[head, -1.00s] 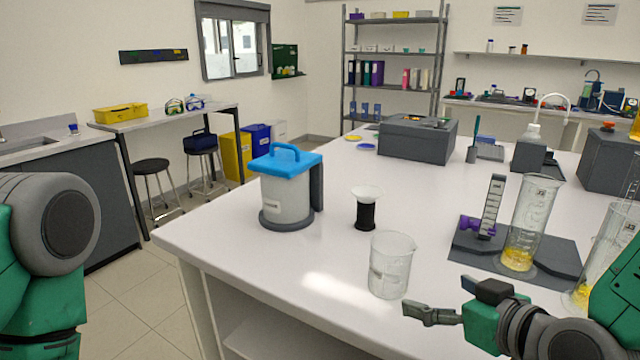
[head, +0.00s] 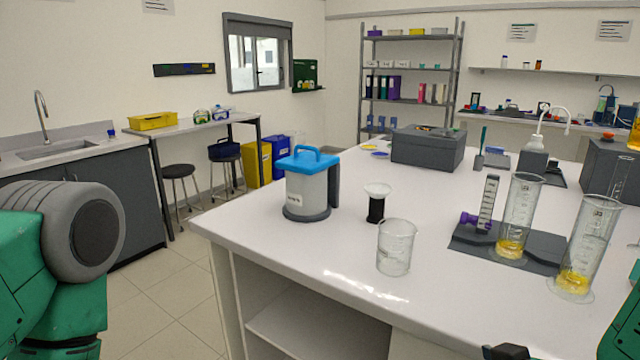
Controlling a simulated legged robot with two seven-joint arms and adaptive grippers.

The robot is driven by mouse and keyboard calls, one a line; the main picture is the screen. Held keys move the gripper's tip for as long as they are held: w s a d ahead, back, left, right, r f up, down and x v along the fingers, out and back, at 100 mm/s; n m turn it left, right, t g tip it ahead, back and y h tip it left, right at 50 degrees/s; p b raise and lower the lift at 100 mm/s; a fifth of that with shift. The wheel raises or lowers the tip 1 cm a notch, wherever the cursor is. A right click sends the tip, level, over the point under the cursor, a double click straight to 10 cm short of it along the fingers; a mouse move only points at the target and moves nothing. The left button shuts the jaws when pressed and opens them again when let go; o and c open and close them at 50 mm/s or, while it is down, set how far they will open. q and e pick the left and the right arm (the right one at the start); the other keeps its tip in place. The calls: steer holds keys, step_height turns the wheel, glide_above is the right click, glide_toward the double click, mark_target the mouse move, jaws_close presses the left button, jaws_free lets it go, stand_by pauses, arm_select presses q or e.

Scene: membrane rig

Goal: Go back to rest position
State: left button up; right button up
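My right gripper (head: 507,352) shows only as a dark tip at the bottom edge, below the bench's front edge; its fingers are mostly cut off. Part of my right arm is at the lower right edge. My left arm's green and grey links fill the lower left, and its gripper is out of view. On the white bench (head: 330,255) stand a glass beaker (head: 396,250), a black holder with a white funnel-like top (head: 377,203), and a grey canister with a blue lid (head: 308,185). No gripper touches them.
A dark stand (head: 545,250) holds a tall cylinder (head: 518,215) with yellow liquid. Another cylinder (head: 588,245) with yellow liquid stands to its right. A grey box (head: 428,150) is at the back. Floor (head: 165,290) is open left of the bench.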

steer(key=s+d+f+m+g+h, duration=0.1)
steer(key=s+d+f+g+h, duration=0.1)
steer(key=s+f, duration=0.9)
steer(key=s+d+f+m+g+h, duration=0.1)
steer(key=s+d+f+g+h, duration=0.1)
steer(key=s+d+f+g, duration=0.2)
steer(key=s+f+g, duration=0.3)
steer(key=s+f, duration=0.4)
steer(key=s, duration=0.1)
steer(key=shift+s+d+m+g, duration=0.2)
steer(key=shift+m+g, duration=0.1)
steer(key=shift+m, duration=0.1)
